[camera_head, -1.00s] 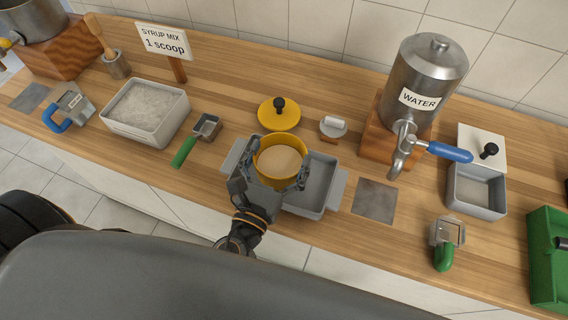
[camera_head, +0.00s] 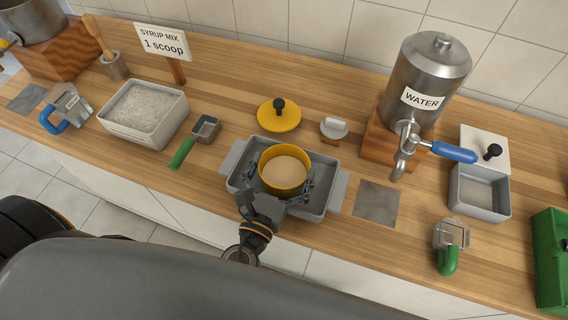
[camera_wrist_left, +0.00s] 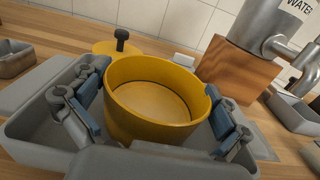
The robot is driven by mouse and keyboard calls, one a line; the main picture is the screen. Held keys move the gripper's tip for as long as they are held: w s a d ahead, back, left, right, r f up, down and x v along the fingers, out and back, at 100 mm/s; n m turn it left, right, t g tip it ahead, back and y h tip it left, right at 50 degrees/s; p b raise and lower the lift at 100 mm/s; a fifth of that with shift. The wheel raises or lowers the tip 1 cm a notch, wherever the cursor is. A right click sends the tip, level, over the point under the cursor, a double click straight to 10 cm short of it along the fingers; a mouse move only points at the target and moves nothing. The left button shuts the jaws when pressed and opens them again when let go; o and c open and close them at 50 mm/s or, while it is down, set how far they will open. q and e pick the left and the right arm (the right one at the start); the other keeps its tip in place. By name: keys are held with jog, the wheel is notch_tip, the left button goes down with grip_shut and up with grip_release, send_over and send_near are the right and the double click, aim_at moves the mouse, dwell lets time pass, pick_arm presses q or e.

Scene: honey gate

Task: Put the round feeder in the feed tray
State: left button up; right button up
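The round feeder (camera_head: 285,187) is a yellow, open-topped tub with tan contents. It stands upright inside the grey feed tray (camera_head: 325,207), near the tray's middle, and shows large in the left wrist view (camera_wrist_left: 150,125). My left gripper (camera_head: 283,182) is at the tray, with one finger on each side of the feeder. In the left wrist view its fingers (camera_wrist_left: 155,115) are spread, with narrow gaps to the feeder's wall. The feeder's base is partly hidden by the gripper. My right gripper is not in view.
A yellow lid (camera_head: 279,116) with a black knob lies behind the tray. A green-handled scoop (camera_head: 193,140) lies to the left. The water urn (camera_head: 430,75) on its wooden stand is at the back right. A grey plate (camera_head: 377,203) lies right of the tray.

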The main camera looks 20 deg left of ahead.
aim_at(275, 188)
pick_arm(q)
jog(key=shift+s+r, duration=0.15)
jog(key=s+b, duration=0.1)
jog(key=s, duration=0.4)
jog(key=s+b, duration=0.2)
jog(key=s, duration=0.3)
jog(key=shift+s+a+b, duration=0.2)
jog(key=shift+s+b, duration=0.1)
jog(key=shift+s, duration=0.6)
